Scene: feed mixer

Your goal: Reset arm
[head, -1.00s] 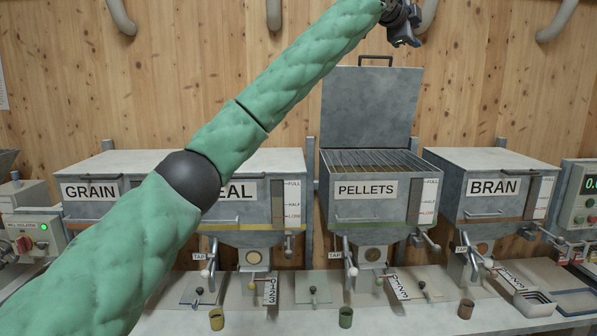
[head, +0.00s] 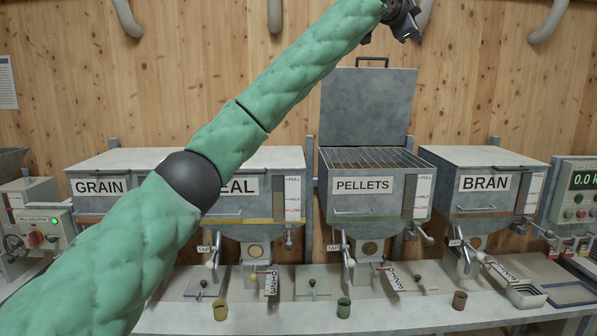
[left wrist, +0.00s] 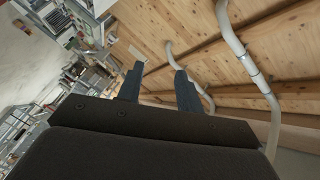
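My left arm, in green padding, crosses the head view from the lower left to the top centre. My left gripper (head: 404,22) is at its end, high up above the raised lid of the pellets bin. In the left wrist view the two dark fingers of the left gripper (left wrist: 158,84) stand apart with nothing between them. Beyond them are the wooden wall and grey pipes (left wrist: 240,50). My right gripper is in neither view.
The pellets bin (head: 360,208) has its lid (head: 367,108) standing open. The grain bin (head: 100,209) and bran bin (head: 485,205) are shut. My arm partly hides the meal bin (head: 285,161). Small cups, such as a green cup (head: 344,309), stand on the bench (head: 285,318). A control panel (head: 575,190) is at right.

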